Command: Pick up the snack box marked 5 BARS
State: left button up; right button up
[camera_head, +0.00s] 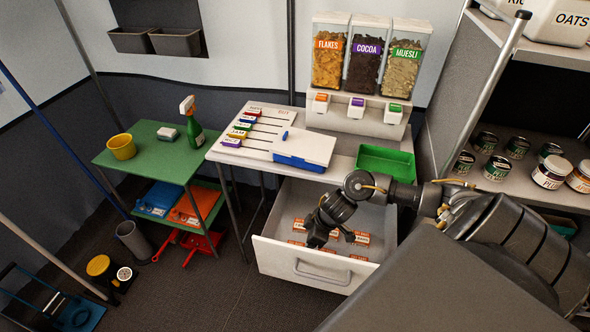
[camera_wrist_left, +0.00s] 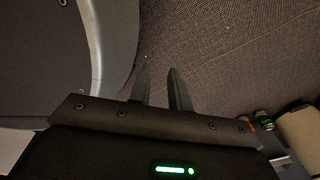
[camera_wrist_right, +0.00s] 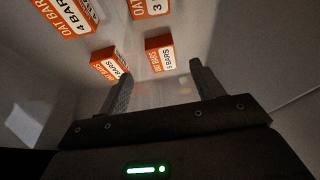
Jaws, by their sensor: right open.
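Orange-and-white snack boxes lie in the open drawer (camera_head: 272,246) under the counter. In the right wrist view, the snack box that seems to read 5 BARS (camera_wrist_right: 160,55) lies just ahead of the fingers, between their lines. Its digit is small. In the head view I cannot tell which box it is. My right gripper (camera_head: 335,237) is open and empty, pointing down into the drawer above the boxes; it also shows in the right wrist view (camera_wrist_right: 160,88). My left gripper (camera_wrist_left: 160,88) is empty, its fingers a narrow gap apart, over bare floor.
Nearby are a box marked 4 BARS (camera_wrist_right: 68,14), one marked 3 (camera_wrist_right: 150,8) and one with an unclear number (camera_wrist_right: 110,64). Drawer walls surround them. A green bin (camera_head: 386,162) and a white-and-blue box (camera_head: 303,149) sit on the counter above. Shelving stands at right.

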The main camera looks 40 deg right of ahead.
jog(key=shift+w+a+f, duration=0.15)
jog(key=shift+w+f, duration=0.1)
jog(key=shift+f, duration=0.35)
jog(key=shift+w+a+f, duration=0.1)
jog(key=shift+f, duration=0.2)
jog(key=b+x, duration=0.1)
jog(key=x, duration=0.3)
jog(key=shift+w+a+f, duration=0.15)
jog(key=shift+f, duration=0.25)
pick_arm(q)
jog(key=shift+w+a+f, duration=0.35)
jog(key=shift+w, duration=0.15)
jog(key=shift+w+a+f, duration=0.3)
jog(key=shift+w, duration=0.15)
